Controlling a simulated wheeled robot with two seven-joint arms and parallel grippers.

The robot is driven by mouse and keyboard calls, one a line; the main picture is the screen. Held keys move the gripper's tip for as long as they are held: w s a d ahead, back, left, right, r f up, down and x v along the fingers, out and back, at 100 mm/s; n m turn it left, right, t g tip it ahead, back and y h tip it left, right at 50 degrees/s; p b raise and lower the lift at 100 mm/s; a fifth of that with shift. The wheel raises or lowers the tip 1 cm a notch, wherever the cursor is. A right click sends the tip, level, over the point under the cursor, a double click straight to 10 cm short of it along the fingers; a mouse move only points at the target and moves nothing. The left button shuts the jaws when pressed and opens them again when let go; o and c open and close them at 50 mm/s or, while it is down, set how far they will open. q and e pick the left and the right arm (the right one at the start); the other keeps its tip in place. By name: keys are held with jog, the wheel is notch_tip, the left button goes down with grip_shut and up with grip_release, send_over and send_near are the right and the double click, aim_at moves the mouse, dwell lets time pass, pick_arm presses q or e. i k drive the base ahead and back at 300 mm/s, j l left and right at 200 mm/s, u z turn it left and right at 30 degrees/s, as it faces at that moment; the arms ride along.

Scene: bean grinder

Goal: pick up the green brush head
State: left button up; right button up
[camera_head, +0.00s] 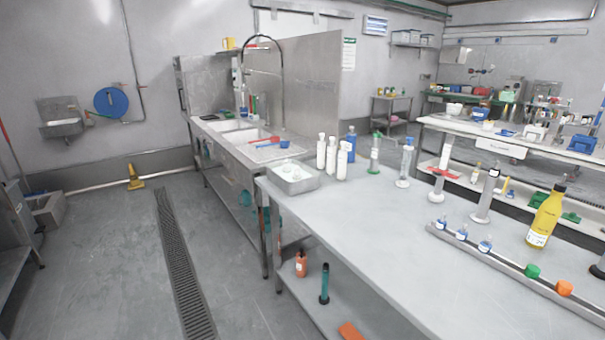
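No clearly recognisable green brush head shows. Small green things are in view: a green round piece (532,271) on the metal rail at the right of the near table, and a stand with a green top (375,145) farther back. A dark teal upright cylinder (324,285) stands on the shelf under the table. I cannot tell which of them, if any, is the brush head. Neither of my grippers is in view.
The near steel table (370,215) has a wide clear middle. A metal tray (294,178), white bottles (332,155) and a yellow bottle (545,217) stand on it. The metal rail (510,263) also holds an orange piece (564,288). Open floor (110,260) lies to the left.

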aim_at(286, 165)
jog(key=i+j+z, duration=0.1)
jog(key=z, duration=0.35)
jog(key=j+z, duration=0.25)
jog(key=z, duration=0.15)
jog(key=i+j+z, duration=0.1)
jog(key=z, duration=0.35)
jog(key=j+z, duration=0.3)
jog(key=z, duration=0.15)
